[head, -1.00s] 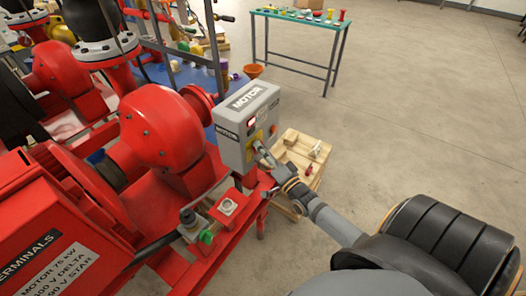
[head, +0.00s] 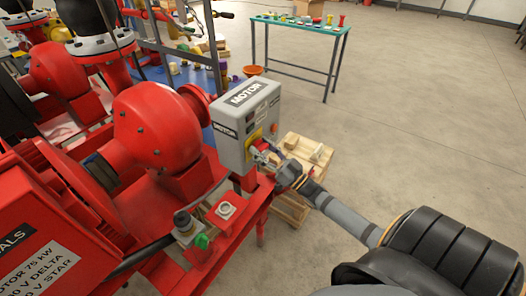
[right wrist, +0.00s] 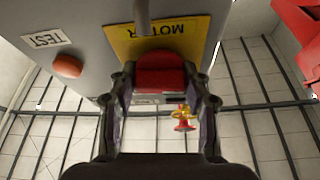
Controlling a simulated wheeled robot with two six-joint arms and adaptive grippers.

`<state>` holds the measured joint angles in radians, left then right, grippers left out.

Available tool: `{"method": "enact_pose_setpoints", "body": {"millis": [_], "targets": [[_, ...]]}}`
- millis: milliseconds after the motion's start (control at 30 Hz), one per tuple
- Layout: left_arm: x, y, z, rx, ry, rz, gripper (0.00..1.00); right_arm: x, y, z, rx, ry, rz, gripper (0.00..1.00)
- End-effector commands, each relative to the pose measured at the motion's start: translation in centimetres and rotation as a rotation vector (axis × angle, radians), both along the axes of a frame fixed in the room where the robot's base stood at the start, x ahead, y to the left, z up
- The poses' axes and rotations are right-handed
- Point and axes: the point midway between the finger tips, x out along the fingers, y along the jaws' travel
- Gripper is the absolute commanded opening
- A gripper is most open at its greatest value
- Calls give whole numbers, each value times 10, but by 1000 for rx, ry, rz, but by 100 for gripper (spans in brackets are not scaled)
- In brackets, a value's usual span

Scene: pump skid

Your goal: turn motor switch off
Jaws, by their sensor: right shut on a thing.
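The grey motor control box (head: 232,152) with a MOTOR label stands on the red skid frame. In the right wrist view its motor switch, a red knob (right wrist: 160,72) on a yellow plate (right wrist: 122,42), sits between my fingers. My right gripper (right wrist: 160,88) is shut on the red knob. In the head view the gripper (head: 264,153) reaches the box face from the right and hides most of the knob. My left gripper is not in view.
An orange-red button (right wrist: 67,66) beside a TEST label is on the same box face. A red pump casing (head: 155,125) is left of the box. A wooden pallet (head: 303,150) stands behind my right gripper. Open floor (head: 430,110) lies to the right.

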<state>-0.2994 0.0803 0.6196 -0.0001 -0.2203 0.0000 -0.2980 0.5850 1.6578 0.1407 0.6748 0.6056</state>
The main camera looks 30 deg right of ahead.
Motion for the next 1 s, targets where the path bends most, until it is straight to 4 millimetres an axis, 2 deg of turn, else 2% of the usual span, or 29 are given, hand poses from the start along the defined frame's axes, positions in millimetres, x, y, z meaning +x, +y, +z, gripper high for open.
{"method": "enact_pose_setpoints", "body": {"millis": [300, 867, 900, 1000], "targets": [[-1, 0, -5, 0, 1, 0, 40, 1, 0, 1, -115, -51, 0, 17], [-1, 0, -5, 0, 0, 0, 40, 1, 0, 2, -143, -62, 0, 17], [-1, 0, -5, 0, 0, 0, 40, 1, 0, 2, -143, -62, 0, 51], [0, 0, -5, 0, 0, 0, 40, 1, 0, 2, -142, -62, 0, 65]]}}
